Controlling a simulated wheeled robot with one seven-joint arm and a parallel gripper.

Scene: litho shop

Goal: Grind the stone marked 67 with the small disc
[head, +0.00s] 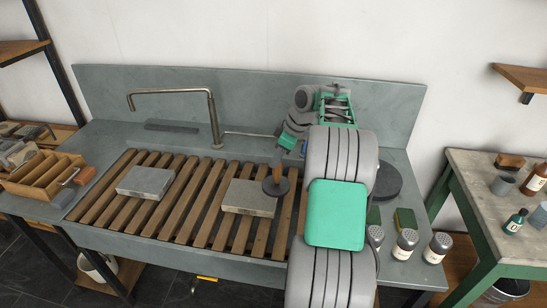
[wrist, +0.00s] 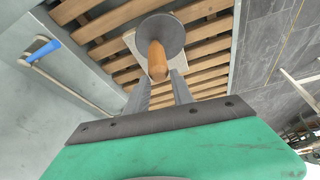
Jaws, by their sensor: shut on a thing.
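My gripper (wrist: 160,82) is shut on the upright wooden handle (wrist: 157,62) of a small dark grey disc (wrist: 160,32). In the head view the disc (head: 276,188) is over the right end of a pale grey stone (head: 246,200); I cannot tell whether it touches. This stone lies on the slatted rack and also shows in the wrist view (wrist: 131,40), partly hidden by disc and handle. A second grey stone (head: 145,182) lies on the rack to the left. No number is readable on either stone. A larger dark disc (head: 388,184) lies right of my arm.
The wooden slatted rack (head: 190,215) spans the sink below a bent tap (head: 215,125). Several shakers (head: 405,244) and a green block (head: 404,218) stand at the right. A wooden divided box (head: 45,175) is at the left. A blue-handled tool (wrist: 42,51) lies behind the rack.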

